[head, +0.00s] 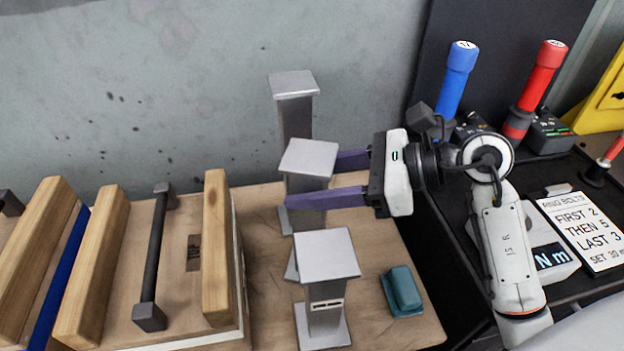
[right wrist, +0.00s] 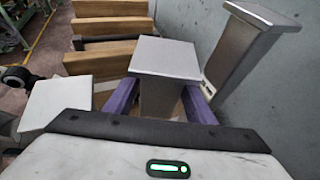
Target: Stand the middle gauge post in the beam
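Three grey metal posts with square tops stand in a row on a wooden board (head: 400,325): a far post (head: 294,112), a middle post (head: 308,158) and a near post (head: 324,252). The middle post looks upright; the near post partly hides its foot. My right gripper (head: 322,178) comes in from the right with purple fingers on either side of the middle post's shaft, below its top. The right wrist view also shows the middle post (right wrist: 165,62) between the fingers. Whether they press on it is unclear. I cannot identify the beam for certain. My left gripper is not in view.
A teal block (head: 402,291) lies right of the near post. A dark bench with blue (head: 457,80) and red (head: 541,80) tools stands at right. A grey wall is behind.

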